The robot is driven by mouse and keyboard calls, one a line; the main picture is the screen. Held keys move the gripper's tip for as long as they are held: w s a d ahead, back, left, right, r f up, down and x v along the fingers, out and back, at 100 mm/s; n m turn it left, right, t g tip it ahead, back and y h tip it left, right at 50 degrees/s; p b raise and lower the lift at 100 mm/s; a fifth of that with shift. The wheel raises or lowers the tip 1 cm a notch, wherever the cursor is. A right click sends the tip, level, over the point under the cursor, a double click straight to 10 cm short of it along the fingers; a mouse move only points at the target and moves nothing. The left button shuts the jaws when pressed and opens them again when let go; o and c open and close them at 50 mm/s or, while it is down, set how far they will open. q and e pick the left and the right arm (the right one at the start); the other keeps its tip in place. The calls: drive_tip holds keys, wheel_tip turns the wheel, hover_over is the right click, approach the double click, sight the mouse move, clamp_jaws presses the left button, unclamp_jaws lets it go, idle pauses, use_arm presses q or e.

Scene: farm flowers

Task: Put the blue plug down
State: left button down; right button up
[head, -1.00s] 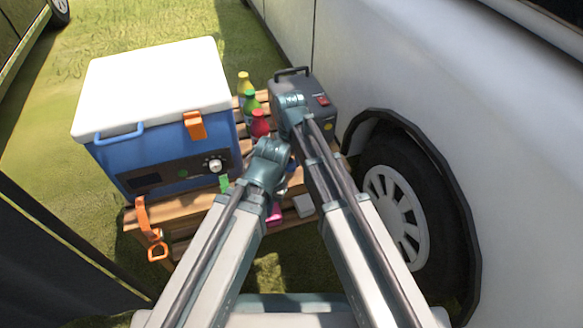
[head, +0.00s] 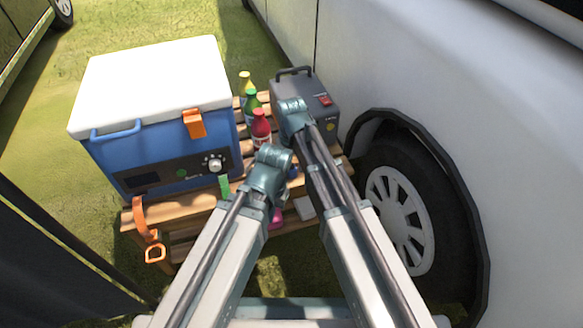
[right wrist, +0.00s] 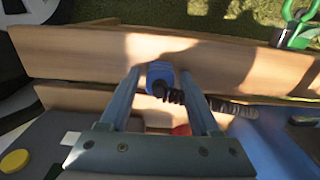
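A small blue plug (right wrist: 159,74) with a black coiled cord shows between the two fingertips of my right gripper (right wrist: 161,82) in the right wrist view. The fingers appear shut on it, over a wooden slat. In the head view my right gripper (head: 294,118) is by the front of the grey power box (head: 314,97), and its fingers are hidden beneath the wrist. My left gripper (head: 269,172) is lower, in front of the red bottle (head: 261,128); its fingers are hidden too. I cannot tell whether the plug touches the slat.
A blue cooler (head: 165,165) with a white lid stands on the slatted wooden table (head: 185,213). Green (head: 251,104) and yellow (head: 245,82) bottles stand between it and the power box. An orange strap (head: 146,228) hangs at the front left. A white vehicle (head: 420,75) is close on the right.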

sight(292, 165)
drive_tip(key=shift+o, duration=0.3)
drive_tip(key=shift+r, duration=0.1)
wheel_tip(292, 165, up, 13)
drive_tip(key=p, duration=1.3)
drive_tip(key=shift+s, duration=0.1)
drive_tip(key=s+d+h, duration=0.1)
drive_tip(key=s+d, duration=0.2)
drive_tip(key=s, duration=0.5)
drive_tip(key=s+d, duration=0.3)
drive_tip(key=s, duration=0.5)
wheel_tip(292, 165, up, 31)
drive_tip(key=p, duration=3.1)
drive_tip(key=shift+s+r, duration=0.2)
